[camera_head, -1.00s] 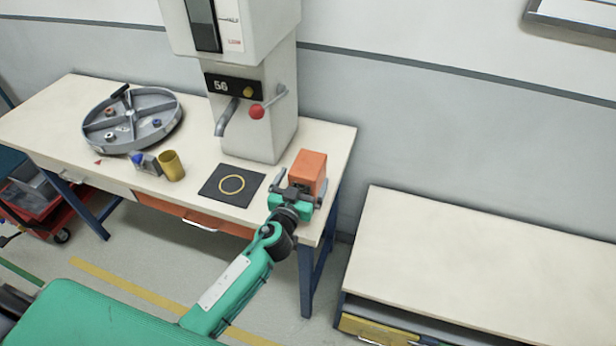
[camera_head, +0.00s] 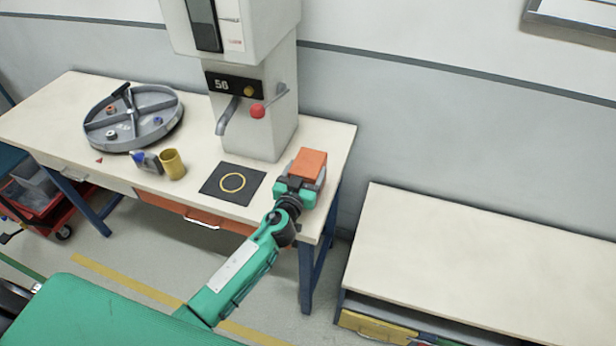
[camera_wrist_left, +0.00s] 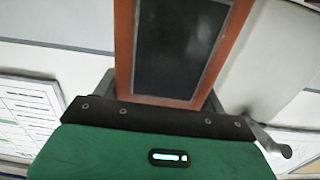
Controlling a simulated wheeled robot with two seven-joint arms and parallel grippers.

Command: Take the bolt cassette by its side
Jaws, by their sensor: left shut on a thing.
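The bolt cassette, an orange block (camera_head: 309,163), stands at the right end of the workbench, beside the grey machine. My left gripper (camera_head: 301,181) is at its near side, with dark fingers shut on it. In the left wrist view the cassette (camera_wrist_left: 123,45) shows as an orange frame around a dark panel, between the gripper's fingers (camera_wrist_left: 160,92). The cassette's lower part is hidden behind the gripper in the head view. My right gripper is not in view.
A black mat with a yellow ring (camera_head: 232,183) lies left of the cassette. The grey machine (camera_head: 262,130) with a red-knobbed lever stands behind. A yellow cup (camera_head: 173,164) and a divided round tray (camera_head: 150,133) are farther left. A second table (camera_head: 470,250) stands right, its top clear.

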